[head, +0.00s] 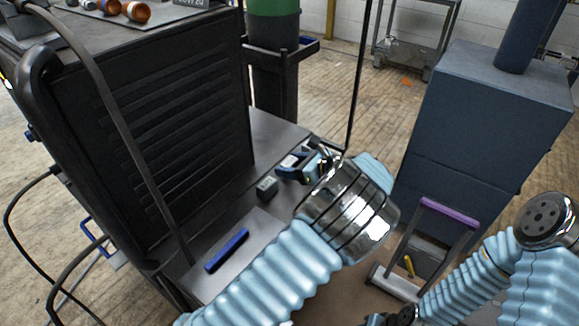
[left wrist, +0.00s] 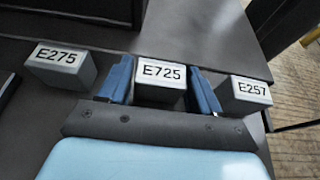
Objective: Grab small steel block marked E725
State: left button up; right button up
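The steel block marked E725 (left wrist: 162,85) is a small grey block with black lettering, standing on a dark surface in the left wrist view. The two blue fingers of my left gripper (left wrist: 160,88) lie one on each side of it, very close to its sides. Whether they press on it I cannot tell. In the head view my left gripper (head: 298,166) reaches down at the row of blocks and partly hides them. I cannot make out my right gripper; only parts of that arm show at the lower right.
Similar blocks flank it: E275 (left wrist: 62,66) on the left and E257 (left wrist: 248,93) on the right, near the surface's edge. In the head view a blue-handled object (head: 227,250) lies on the grey shelf. A dark louvred cabinet (head: 170,130) rises on the left.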

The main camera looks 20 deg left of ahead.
pick_arm(q)
jog(key=c, duration=1)
